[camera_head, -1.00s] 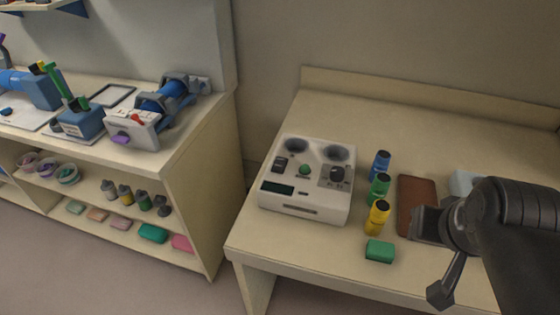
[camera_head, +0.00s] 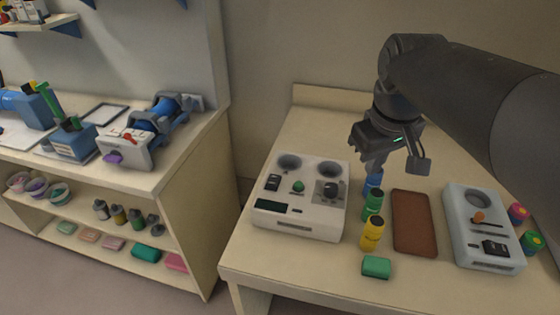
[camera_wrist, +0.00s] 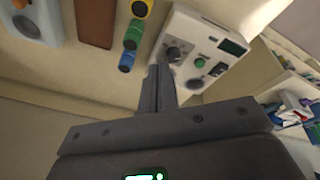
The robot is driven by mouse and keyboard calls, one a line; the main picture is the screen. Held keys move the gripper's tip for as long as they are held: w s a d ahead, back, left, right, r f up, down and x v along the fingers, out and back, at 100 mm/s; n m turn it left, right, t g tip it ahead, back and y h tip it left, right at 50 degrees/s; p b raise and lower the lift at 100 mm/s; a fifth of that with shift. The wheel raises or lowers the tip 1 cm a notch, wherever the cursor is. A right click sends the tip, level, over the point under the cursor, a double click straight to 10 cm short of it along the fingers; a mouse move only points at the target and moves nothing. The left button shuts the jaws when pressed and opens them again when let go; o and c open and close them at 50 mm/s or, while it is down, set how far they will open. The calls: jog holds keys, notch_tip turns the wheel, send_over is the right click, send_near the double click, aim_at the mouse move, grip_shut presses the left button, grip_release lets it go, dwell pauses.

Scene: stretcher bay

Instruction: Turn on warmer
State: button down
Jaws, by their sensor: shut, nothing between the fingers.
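A white box (camera_head: 300,222) stands on the right-hand table. It has two round wells, a dark rocker switch (camera_head: 273,182), a green button (camera_head: 298,186), a black dial (camera_head: 330,190) and a dark display. A grey-blue box (camera_head: 463,228) farther right has one well, an orange lever (camera_head: 478,216) and a black switch (camera_head: 495,247). No readable label shows which box is the warmer. My gripper (camera_head: 374,168) is shut and empty, pointing down beside the white box and overlapping the blue bottle in the head view. The wrist view shows its fingers (camera_wrist: 160,72) before the white box (camera_wrist: 205,45).
Blue (camera_head: 373,184), green (camera_head: 373,204) and yellow (camera_head: 372,233) bottles stand right of the white box. A shelf unit (camera_head: 190,190) with other devices stands left.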

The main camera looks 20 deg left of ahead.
jog(key=w+a+n+g, duration=0.2)
jog(key=w+a+n, duration=0.5)
jog(key=a, duration=0.5)
jog(key=n+g, duration=0.2)
jog(key=n, duration=0.2)
send_over(272, 184)
jog(key=w, duration=0.3)
notch_tip(272, 184, down, 3)
jog(key=shift+a, duration=0.1)
jog(key=f, duration=0.4)
jog(key=s+f, duration=0.1)
jog(key=f, duration=0.4)
jog(key=s+f, duration=0.1)
jog(key=f, duration=0.3)
jog(key=shift+s+f, duration=0.15)
jog(key=shift+f, duration=0.25)
